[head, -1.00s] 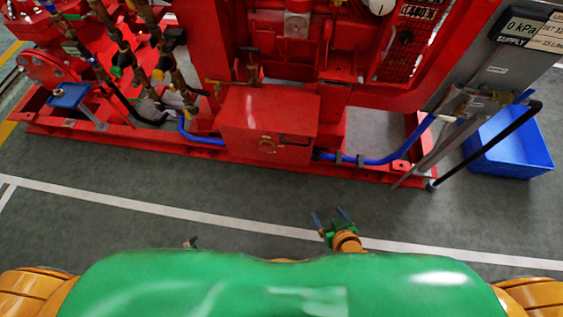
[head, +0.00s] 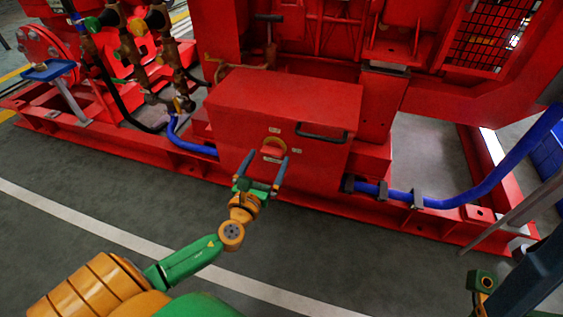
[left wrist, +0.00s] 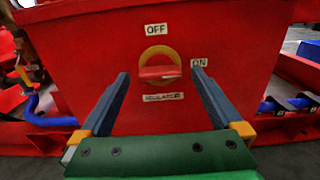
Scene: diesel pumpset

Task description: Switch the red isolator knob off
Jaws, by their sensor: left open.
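The red isolator knob (left wrist: 159,73) sits on a yellow round plate on the front of a red box (head: 285,95). In the left wrist view its bar lies level, in line with the ON label (left wrist: 199,63) at its right; the OFF label (left wrist: 156,29) is above. The knob also shows in the head view (head: 272,151). My left gripper (head: 267,162) is open, its two blue fingers pointing at the box, one each side of the knob and apart from it. A part of my right arm (head: 482,283) shows at the lower right; its jaw state is unclear.
A black handle (head: 321,133) sticks out of the box front to the right of the knob. A blue hose (head: 470,198) runs along the red base frame (head: 440,222). Brown valves stand at the left. The floor (head: 60,240) before the frame is clear.

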